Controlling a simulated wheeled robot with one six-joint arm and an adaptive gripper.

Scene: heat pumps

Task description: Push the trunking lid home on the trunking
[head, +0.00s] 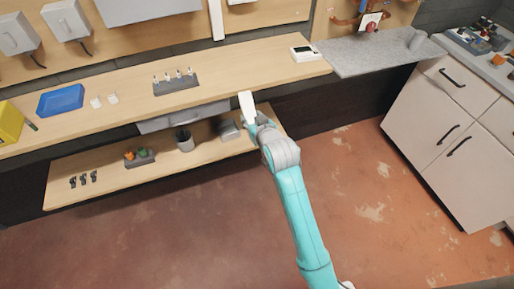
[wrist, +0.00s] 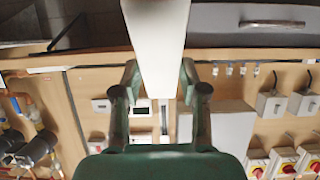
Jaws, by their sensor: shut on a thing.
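The trunking lid (head: 247,104) is a flat white strip. In the wrist view, the lid (wrist: 156,40) stretches away from between the fingers, past the top edge of the picture. My gripper (wrist: 159,82) is shut on the lid, one dark green finger on each side. In the head view, my gripper (head: 254,122) is in front of the workbench edge, with the lid tilted up. A narrow white upright strip on the back board, seemingly the trunking (head: 215,19), is cut off by the top edge. The lid is well apart from it.
The wooden workbench (head: 230,63) lies between my gripper and the back board. A grey rack of small bottles (head: 176,86), a blue tray (head: 61,100) and a white device (head: 305,54) stand on it. A lower shelf (head: 110,175) holds several items. The floor in front is clear.

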